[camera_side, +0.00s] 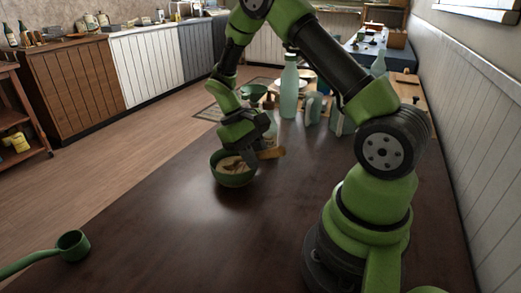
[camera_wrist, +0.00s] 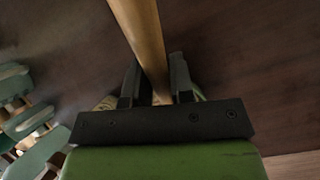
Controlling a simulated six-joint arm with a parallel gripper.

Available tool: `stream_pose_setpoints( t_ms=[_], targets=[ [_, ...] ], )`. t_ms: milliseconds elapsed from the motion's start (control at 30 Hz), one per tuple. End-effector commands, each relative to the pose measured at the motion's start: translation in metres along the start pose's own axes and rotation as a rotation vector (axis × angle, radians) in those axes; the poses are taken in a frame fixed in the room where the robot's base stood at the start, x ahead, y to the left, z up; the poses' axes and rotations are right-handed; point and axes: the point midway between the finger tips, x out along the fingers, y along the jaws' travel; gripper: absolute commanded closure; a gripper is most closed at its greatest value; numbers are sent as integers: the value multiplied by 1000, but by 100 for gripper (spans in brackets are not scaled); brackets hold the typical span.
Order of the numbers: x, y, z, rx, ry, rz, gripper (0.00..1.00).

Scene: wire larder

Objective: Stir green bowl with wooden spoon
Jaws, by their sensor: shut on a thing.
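The green bowl (camera_side: 233,181) stands upright on the dark table and has pale, beige contents. My gripper (camera_side: 262,140) is low over the bowl's right rim in the side view. It is shut on the wooden spoon (camera_side: 272,153), whose end sticks out to the right of the bowl. In the wrist view, the spoon's handle (camera_wrist: 140,28) runs between the two dark fingers of my gripper (camera_wrist: 156,78). The spoon's other end is hidden, so I cannot tell whether it touches the contents.
A tall pale green bottle (camera_side: 289,92) and several cups stand behind the gripper. A smaller green bowl (camera_side: 252,91) is farther back. A green ladle (camera_side: 72,245) lies at the front left. The table (camera_side: 160,225) is clear between ladle and bowl.

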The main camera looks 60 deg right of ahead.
Motion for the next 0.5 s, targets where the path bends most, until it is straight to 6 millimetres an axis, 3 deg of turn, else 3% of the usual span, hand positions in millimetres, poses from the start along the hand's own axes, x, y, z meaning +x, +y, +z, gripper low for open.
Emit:
stream_pose_setpoints(
  t_ms=[100,233,367,500],
  targets=[
    [2,-8,8,-2,-1,1,100],
    [8,0,19,3,-2,-1,100],
    [7,13,10,5,1,-1,100],
    [0,3,-2,-2,2,2,100]
  ],
)
